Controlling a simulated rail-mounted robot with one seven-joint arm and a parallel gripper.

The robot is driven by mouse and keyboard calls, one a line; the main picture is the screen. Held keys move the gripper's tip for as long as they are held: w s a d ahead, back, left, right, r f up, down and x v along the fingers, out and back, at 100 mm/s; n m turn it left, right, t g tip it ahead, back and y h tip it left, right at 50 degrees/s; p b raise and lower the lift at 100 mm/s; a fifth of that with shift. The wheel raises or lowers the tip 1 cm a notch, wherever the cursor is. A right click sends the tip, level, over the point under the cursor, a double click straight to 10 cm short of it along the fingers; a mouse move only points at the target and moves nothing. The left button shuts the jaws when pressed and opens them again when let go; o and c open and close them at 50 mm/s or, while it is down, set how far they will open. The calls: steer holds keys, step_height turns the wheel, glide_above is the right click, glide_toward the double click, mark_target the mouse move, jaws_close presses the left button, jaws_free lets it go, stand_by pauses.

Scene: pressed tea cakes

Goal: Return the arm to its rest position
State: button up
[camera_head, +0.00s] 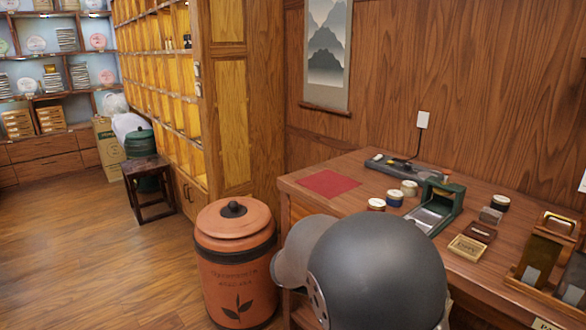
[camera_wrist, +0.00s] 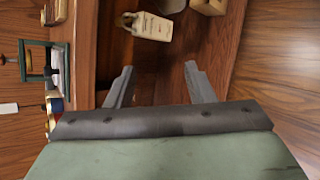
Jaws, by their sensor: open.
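My gripper (camera_wrist: 159,70) shows in the wrist view with its two grey fingers apart and nothing between them. Beyond the fingers is a dark brown wooden surface. A pale tag with print (camera_wrist: 150,26) lies past the left fingertip, apart from it. In the head view a large dark grey rounded link of my arm stands before the wooden table (camera_head: 300,190) and hides part of its front. My gripper cannot be made out in the head view.
On the table are a red mat (camera_head: 328,183), a green-framed device (camera_head: 440,206), several small tins, stamps and a wooden stand (camera_head: 545,255). A terracotta jar (camera_head: 235,265) stands left of my arm. A small stool (camera_head: 148,185) stands farther back. The floor at left is clear.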

steer(key=s+a+r+m+g+y+p, duration=0.1)
steer(key=s+r+m+y+p, duration=0.3)
steer(key=s, duration=0.7)
steer(key=s+a+r+m+g+y+p, duration=0.1)
steer(key=s+r+m+y+p, duration=0.3)
steer(key=s+r+y+p, duration=0.3)
steer(key=s+r, duration=0.1)
steer(key=s, duration=0.4)
steer(key=shift+s+r, duration=0.15)
steer(key=shift+r, duration=0.25)
